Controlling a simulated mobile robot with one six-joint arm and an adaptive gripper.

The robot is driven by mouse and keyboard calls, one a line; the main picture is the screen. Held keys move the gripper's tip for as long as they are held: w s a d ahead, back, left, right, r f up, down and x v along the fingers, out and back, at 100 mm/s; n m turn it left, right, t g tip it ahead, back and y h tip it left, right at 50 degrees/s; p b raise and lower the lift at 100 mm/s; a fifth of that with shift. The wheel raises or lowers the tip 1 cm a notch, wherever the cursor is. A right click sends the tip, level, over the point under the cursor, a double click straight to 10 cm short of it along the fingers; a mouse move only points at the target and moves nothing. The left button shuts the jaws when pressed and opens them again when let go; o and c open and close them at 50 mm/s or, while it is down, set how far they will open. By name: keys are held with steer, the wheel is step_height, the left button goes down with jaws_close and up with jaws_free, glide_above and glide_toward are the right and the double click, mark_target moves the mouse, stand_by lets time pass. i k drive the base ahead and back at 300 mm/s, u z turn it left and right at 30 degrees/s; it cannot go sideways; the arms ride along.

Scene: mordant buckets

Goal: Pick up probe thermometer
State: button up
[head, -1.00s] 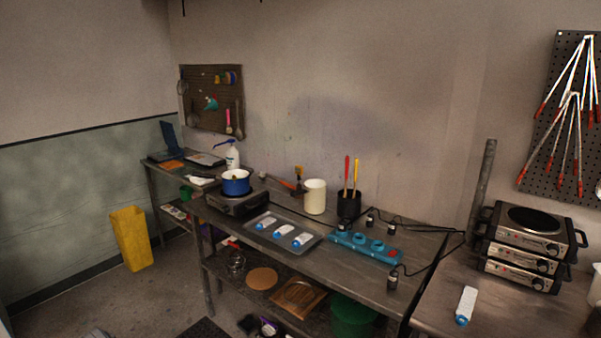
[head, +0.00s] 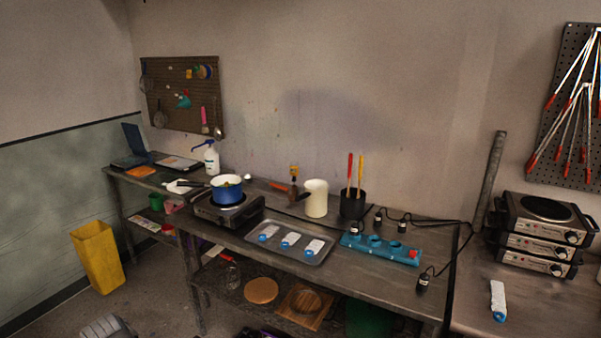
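I cannot pick out a probe thermometer for certain. Three slim white pieces with blue ends lie side by side on a grey metal tray (head: 262,252) on the long bench: a left one (head: 268,232), a middle one (head: 290,241) and a right one (head: 313,247). A similar white piece with a blue end (head: 498,300) lies alone on the right-hand table. They are too small to identify. My gripper's fingers do not show. A grey ribbed part at the bottom left edge appears to be mine.
Behind the tray stand a cream jug (head: 316,199) and a black holder (head: 353,205) with red and yellow handles. A blue pot (head: 227,190) sits on a hotplate (head: 226,212). Stacked hotplates (head: 544,236) stand on the right table.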

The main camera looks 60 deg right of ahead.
mark_target(294, 170)
steer(key=z, duration=0.25)
steer(key=i, duration=0.75)
steer(key=z, duration=0.7)
steer(key=i, duration=0.6)
steer(key=z, duration=0.85)
steer(key=i, duration=0.7)
steer(key=z, duration=0.35)
steer(key=k, duration=0.85)
steer(key=z, duration=0.15)
